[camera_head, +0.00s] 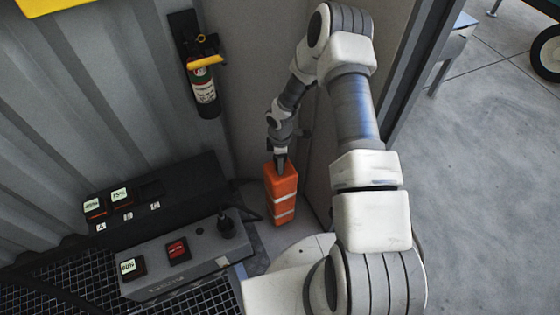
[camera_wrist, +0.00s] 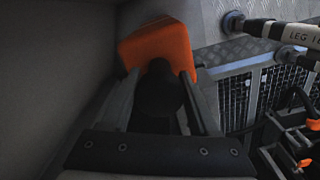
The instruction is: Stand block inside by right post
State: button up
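The orange block (camera_head: 283,203) with pale bands is upright inside the container, close to the wall panel at its right. Its base appears at floor level; whether it bears on the floor I cannot tell. My gripper (camera_head: 280,160) points down at the top of the block. In the wrist view the block's orange top (camera_wrist: 160,44) lies at the fingertips of my gripper (camera_wrist: 161,76). A dark rounded shape fills the space between the fingers. The fingers are spaced apart, but whether they press on anything is unclear. The right post (camera_head: 412,70) stands at the container's opening.
A grey unit (camera_head: 190,252) with a dark knob and a black rack (camera_head: 150,195) with labelled slots stand left of the block. A fire extinguisher (camera_head: 203,85) hangs on the corrugated wall. Dark mesh (camera_head: 60,285) lies at lower left. Open concrete floor (camera_head: 480,190) is outside.

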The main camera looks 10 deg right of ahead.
jog(key=o, duration=0.3)
jog(key=shift+o, duration=0.2)
notch_tip(320, 180, up, 12)
jog(key=p, duration=0.4)
jog(key=shift+r, duration=0.25)
jog(key=s+d+r+m+t+h, duration=0.1)
jog(key=s+d+r+m, duration=0.15)
jog(key=r, duration=0.95)
jog(key=s+d+r+m+t+h, duration=0.1)
jog(key=r+m, duration=0.3)
jog(key=r, duration=0.8)
jog(key=s+a+r+m+t+y, duration=0.1)
jog(key=s+r+m, duration=0.3)
jog(key=s+r, duration=0.4)
jog(key=s+a+r+m+t+y, duration=0.1)
jog(key=s+r+m, duration=0.4)
jog(key=s, duration=0.8)
notch_tip(320, 180, up, 4)
jog(key=shift+a+f+t, duration=0.25)
jog(key=shift+a+t, duration=0.5)
jog(key=shift+t, duration=0.05)
